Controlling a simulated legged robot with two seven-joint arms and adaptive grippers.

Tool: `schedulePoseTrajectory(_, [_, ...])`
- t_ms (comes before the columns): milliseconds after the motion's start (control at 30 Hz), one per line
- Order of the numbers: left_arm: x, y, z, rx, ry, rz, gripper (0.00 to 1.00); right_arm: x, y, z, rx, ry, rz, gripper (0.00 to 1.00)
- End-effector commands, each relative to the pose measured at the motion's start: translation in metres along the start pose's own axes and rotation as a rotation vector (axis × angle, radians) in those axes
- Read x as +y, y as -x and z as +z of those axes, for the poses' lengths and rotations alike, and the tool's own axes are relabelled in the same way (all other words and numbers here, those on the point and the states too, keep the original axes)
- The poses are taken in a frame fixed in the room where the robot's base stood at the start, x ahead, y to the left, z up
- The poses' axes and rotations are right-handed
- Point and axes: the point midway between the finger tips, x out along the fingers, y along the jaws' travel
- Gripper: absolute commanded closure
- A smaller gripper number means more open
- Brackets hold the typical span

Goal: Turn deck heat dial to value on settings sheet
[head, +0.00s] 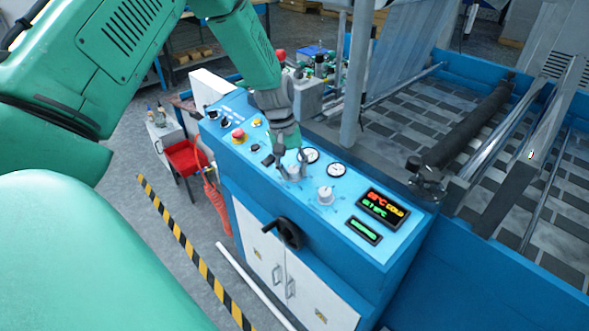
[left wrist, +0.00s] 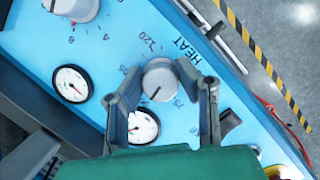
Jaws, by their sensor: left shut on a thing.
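The deck heat dial (left wrist: 160,78) is a grey round knob with a dark pointer line, labelled HEAT, on the blue control panel (left wrist: 232,92). Numbers including 120, 105 and 75 ring it. The pointer line points toward the gripper side of the knob. My left gripper (left wrist: 158,84) has a finger on each side of the dial and is shut on it. In the head view, my left gripper (head: 291,168) covers part of the dial (head: 294,174). The display (head: 383,208) shows red, yellow and green text, including COLD. I cannot see the settings sheet or my right gripper.
A second knob (head: 326,196) stands close to the right of the heat dial. Two round gauges (head: 337,170) sit behind them. A red emergency button (head: 238,134) is at the panel's left. A metal post (head: 356,90) rises behind the panel.

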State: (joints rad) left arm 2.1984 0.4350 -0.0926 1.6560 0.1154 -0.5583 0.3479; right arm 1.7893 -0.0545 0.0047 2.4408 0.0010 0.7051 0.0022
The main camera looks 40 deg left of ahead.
Motion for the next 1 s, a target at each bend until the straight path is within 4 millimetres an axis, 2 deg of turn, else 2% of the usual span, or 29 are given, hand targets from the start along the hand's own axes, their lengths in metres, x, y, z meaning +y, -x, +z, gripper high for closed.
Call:
schedulePoseTrajectory(133, [0.002, 0.003, -0.005, 0.015, 0.000, 0.007, 1.00, 0.000, 0.000, 0.000, 0.000, 0.000, 0.000, 0.60])
schedulePoseTrajectory(167, [0.003, 0.003, -0.005, 0.015, 0.000, 0.007, 0.68, 0.000, 0.000, 0.000, 0.000, 0.000, 0.000, 0.60])
schedulePoseTrajectory(200, [0.003, 0.004, -0.005, 0.015, 0.000, 0.007, 0.54, 0.000, 0.000, 0.000, 0.000, 0.000, 0.000, 0.60])
schedulePoseTrajectory(233, [0.003, 0.003, -0.005, 0.015, 0.000, 0.007, 0.51, 0.000, 0.000, 0.000, 0.000, 0.000, 0.000, 0.60])
schedulePoseTrajectory(500, [0.001, 0.002, -0.002, 0.007, 0.001, 0.004, 0.51, 0.000, 0.000, 0.000, 0.000, 0.000, 0.000, 0.60])
schedulePoseTrajectory(633, [0.002, 0.009, -0.001, 0.007, 0.000, 0.004, 0.51, 0.000, 0.001, 0.003, 0.002, 0.000, -0.001, 0.60])
schedulePoseTrajectory(767, [0.002, 0.029, -0.002, 0.009, 0.000, 0.004, 0.51, 0.001, 0.001, 0.003, 0.003, 0.000, -0.001, 0.60])
schedulePoseTrajectory(1000, [0.002, 0.081, -0.004, 0.010, 0.000, 0.005, 0.51, 0.001, 0.001, 0.003, 0.003, 0.000, -0.001, 0.60])
